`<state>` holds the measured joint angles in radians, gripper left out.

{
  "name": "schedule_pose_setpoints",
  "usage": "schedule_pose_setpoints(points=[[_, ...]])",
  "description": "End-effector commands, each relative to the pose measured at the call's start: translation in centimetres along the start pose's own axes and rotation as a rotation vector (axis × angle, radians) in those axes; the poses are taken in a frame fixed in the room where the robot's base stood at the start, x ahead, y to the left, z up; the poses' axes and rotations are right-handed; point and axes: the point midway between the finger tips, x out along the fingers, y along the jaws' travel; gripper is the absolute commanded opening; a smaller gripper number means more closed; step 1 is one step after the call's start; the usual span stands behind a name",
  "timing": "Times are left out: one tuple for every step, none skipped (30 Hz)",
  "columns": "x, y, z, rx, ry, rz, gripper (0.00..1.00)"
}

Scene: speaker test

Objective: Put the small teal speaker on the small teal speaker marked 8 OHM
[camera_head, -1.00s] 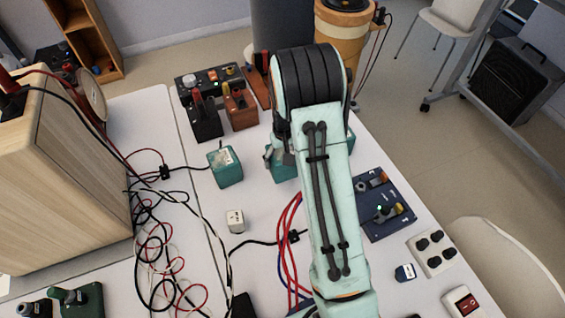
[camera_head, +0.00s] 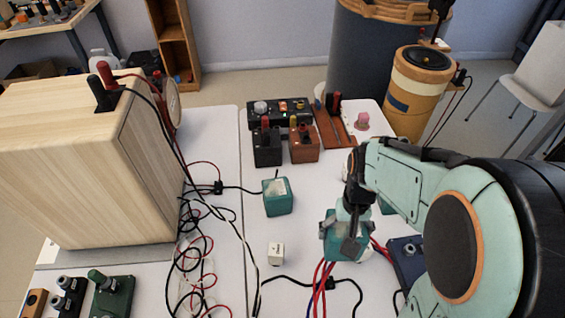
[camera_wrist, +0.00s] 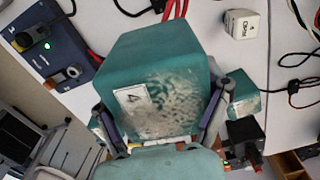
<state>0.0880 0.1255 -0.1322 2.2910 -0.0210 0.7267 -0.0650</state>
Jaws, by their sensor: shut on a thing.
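My gripper (camera_head: 348,222) is shut on a small teal speaker (camera_head: 338,246), with a finger on either side. In the wrist view the held speaker (camera_wrist: 160,75) fills the middle and shows a white label with a 4 and a worn, speckled patch. A second teal speaker (camera_head: 278,198) stands on the white table, left of and beyond my gripper; it has a pale label on top. It also shows in the wrist view (camera_wrist: 243,103), right of the held one. Another teal piece (camera_head: 388,206) is mostly hidden behind my arm. I cannot read 8 OHM on any of them.
A white cube (camera_head: 276,253) stands nearer, left of the held speaker. Red and black cables (camera_head: 322,285) lie at the front. Dark and brown terminal blocks (camera_head: 304,150) stand at the back. A large wooden cabinet (camera_head: 90,165) is left. A dark blue panel (camera_head: 408,258) is right.

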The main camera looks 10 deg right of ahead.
Motion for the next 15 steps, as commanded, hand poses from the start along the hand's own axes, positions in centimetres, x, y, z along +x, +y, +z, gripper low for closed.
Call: schedule_pose_setpoints(points=[[-0.9, -0.5, -0.8, 0.013, 0.01, 0.0, 0.36], [-1.5, -0.9, -1.1, 0.019, 0.009, 0.0, 0.36], [-2.2, -1.5, -1.6, 0.025, 0.009, -0.001, 0.36], [-2.8, -2.0, -2.0, 0.023, 0.01, -0.001, 0.36], [-3.4, -2.5, -2.3, 0.024, 0.01, -0.001, 0.36], [-4.2, -3.4, -2.9, 0.015, 0.01, -0.001, 0.36], [-4.8, -4.1, -3.2, 0.008, 0.01, -0.001, 0.36], [-5.4, -4.8, -3.6, -0.005, 0.01, -0.001, 0.36], [-6.2, -5.8, -4.0, -0.022, 0.009, -0.002, 0.36], [-6.6, -6.5, -4.3, -0.041, 0.009, -0.002, 0.36], [-7.1, -7.2, -4.5, -0.056, 0.007, -0.002, 0.36], [-7.5, -8.0, -4.8, -0.08, 0.006, -0.001, 0.36], [-7.8, -8.5, -5.0, -0.095, 0.006, -0.001, 0.35], [-7.8, -9.0, -5.0, -0.11, 0.005, -0.001, 0.35], [-7.9, -9.5, -5.2, -0.124, 0.003, -0.001, 0.35]])
